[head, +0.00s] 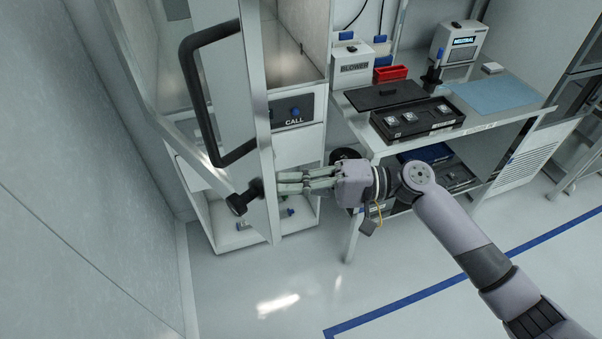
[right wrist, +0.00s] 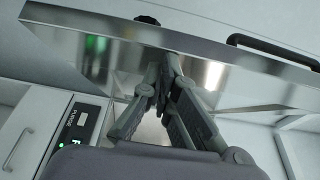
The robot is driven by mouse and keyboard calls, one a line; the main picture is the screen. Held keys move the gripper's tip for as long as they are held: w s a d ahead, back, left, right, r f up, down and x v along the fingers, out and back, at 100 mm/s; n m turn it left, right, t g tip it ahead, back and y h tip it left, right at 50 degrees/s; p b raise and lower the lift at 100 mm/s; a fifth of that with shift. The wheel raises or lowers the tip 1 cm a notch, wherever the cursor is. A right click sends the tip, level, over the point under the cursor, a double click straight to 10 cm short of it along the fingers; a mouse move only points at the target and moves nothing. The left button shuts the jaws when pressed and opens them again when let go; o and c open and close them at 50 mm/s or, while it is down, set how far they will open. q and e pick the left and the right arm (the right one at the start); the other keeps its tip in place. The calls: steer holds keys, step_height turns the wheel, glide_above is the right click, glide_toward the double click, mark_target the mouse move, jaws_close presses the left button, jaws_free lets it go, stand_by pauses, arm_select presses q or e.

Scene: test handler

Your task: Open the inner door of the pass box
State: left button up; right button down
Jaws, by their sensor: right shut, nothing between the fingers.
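The pass box's inner door (head: 256,90), a glass pane in a metal frame, stands swung open from the cabinet in the head view. Its black bar handle (head: 193,82) and a black latch knob (head: 238,203) are on its left-hand face. My right gripper (head: 279,183) is shut and empty at the lower part of the door's frame, on the side facing the cabinet. In the right wrist view, the shut fingertips (right wrist: 166,72) are at the door's metal face (right wrist: 85,50); whether they touch cannot be told. My left gripper is not in view.
The pass box cabinet with its CALL panel (head: 294,110) stands behind the door. A workbench (head: 490,125) with a black tray (head: 418,121), red bin (head: 391,73) and blue mat (head: 497,94) is at the right. A wall lies left; the front floor is clear.

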steer(key=s+a+p, duration=0.2)
steer(key=s+a, duration=0.6)
steer(key=a, duration=0.1)
steer(key=shift+s+a+p, duration=0.25)
steer(key=shift+a+p, duration=0.05)
stand_by(0.8)
